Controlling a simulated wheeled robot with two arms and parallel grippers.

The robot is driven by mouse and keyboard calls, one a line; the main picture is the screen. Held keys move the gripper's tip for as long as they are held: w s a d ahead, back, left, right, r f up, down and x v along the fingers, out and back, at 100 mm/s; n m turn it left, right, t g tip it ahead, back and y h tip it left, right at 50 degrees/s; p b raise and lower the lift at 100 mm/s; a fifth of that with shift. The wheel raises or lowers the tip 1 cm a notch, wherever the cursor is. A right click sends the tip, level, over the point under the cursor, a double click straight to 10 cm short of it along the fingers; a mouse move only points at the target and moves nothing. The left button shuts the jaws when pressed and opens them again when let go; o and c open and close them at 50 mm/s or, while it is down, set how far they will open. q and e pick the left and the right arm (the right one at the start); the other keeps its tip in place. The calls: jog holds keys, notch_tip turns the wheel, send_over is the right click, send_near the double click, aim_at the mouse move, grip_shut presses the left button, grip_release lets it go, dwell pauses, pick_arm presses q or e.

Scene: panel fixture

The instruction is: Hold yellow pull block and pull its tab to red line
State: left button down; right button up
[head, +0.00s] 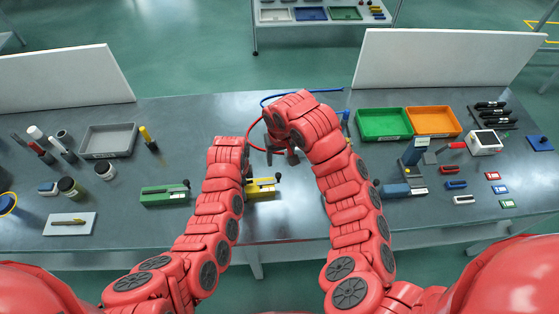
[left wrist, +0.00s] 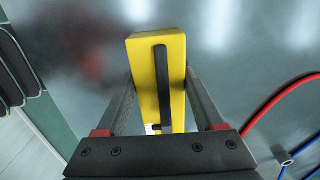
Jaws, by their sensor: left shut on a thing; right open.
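The yellow pull block (head: 262,189) lies on the bench between my arms, partly hidden by my left arm. A dark knob shows at its right end. In the left wrist view the yellow block (left wrist: 150,80) has a black bar along its top face. My left gripper (left wrist: 157,85) is shut on the block's two sides; in the head view my wrist mostly hides it. My right gripper (head: 283,157) is open and empty, pointing down behind and slightly right of the block. I cannot make out a red line on the block.
A green block with a similar dark knob (head: 165,194) stands left of my left arm. Red and blue hoses (head: 252,135) curve behind my right gripper. Green (head: 384,123) and orange trays stand right, a grey tray (head: 108,140) left. White panels (head: 440,60) stand at the back edge.

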pick_arm(q)
grip_release()
jog(key=a+r+p, duration=0.2)
jog(key=r, duration=0.5)
jog(key=a+r+p, duration=0.2)
jog(key=a+r, duration=0.1)
jog(key=r, duration=0.5)
jog(key=shift+s, duration=0.2)
dwell(0.4)
dwell(0.3)
